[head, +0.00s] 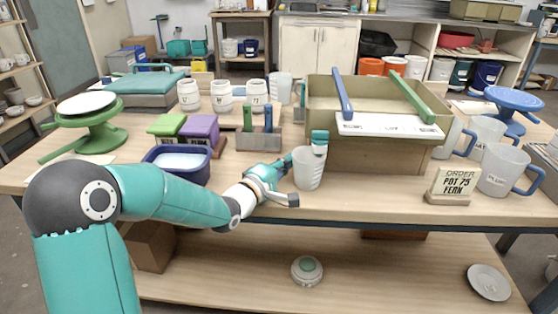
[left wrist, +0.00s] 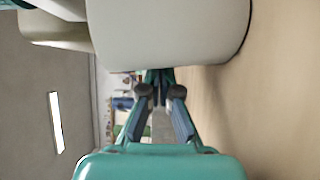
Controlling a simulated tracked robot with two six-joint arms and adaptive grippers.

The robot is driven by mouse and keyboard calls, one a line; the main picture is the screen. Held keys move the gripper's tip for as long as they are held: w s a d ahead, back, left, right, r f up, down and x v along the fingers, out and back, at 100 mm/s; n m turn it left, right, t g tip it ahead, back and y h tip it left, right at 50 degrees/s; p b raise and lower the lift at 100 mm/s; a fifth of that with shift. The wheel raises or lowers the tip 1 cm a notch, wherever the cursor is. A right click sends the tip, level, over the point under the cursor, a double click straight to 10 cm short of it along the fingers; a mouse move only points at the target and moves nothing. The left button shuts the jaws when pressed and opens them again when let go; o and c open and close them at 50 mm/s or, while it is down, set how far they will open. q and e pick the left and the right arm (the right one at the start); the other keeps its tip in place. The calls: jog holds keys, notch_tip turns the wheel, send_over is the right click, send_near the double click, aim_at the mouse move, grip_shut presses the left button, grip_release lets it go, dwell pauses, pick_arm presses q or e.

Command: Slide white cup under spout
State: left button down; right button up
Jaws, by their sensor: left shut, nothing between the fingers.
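The white cup (head: 308,170) stands upright near the front edge of the workbench, left of the front of a large tan bin (head: 385,155). A teal-topped fitting (head: 320,137) with a pale lower part shows directly above and slightly behind the cup; I cannot tell for sure that it is the spout. My left gripper (head: 287,164) is shut and empty, at the cup's left side; contact is unclear. In the left wrist view, the shut fingers (left wrist: 160,82) point ahead, and a large pale rounded surface, probably the cup (left wrist: 175,30), fills the top. My right gripper is not in view.
A blue tub (head: 178,165) stands left of my gripper, with a tool holder (head: 259,138) behind. An order sign (head: 448,186) and white mugs (head: 503,170) stand to the right. The bench front between cup and sign is clear.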

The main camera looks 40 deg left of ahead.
aim_at(296, 171)
pick_arm(q)
jog(key=shift+d, duration=0.15)
jog(key=d+b, duration=0.1)
jog(key=s+d+b, duration=0.1)
jog(key=shift+d+f, duration=0.1)
jog(key=shift+d, duration=0.3)
jog(key=shift+s+d, duration=0.15)
jog(key=shift+d, duration=0.15)
jog(key=shift+a, duration=0.1)
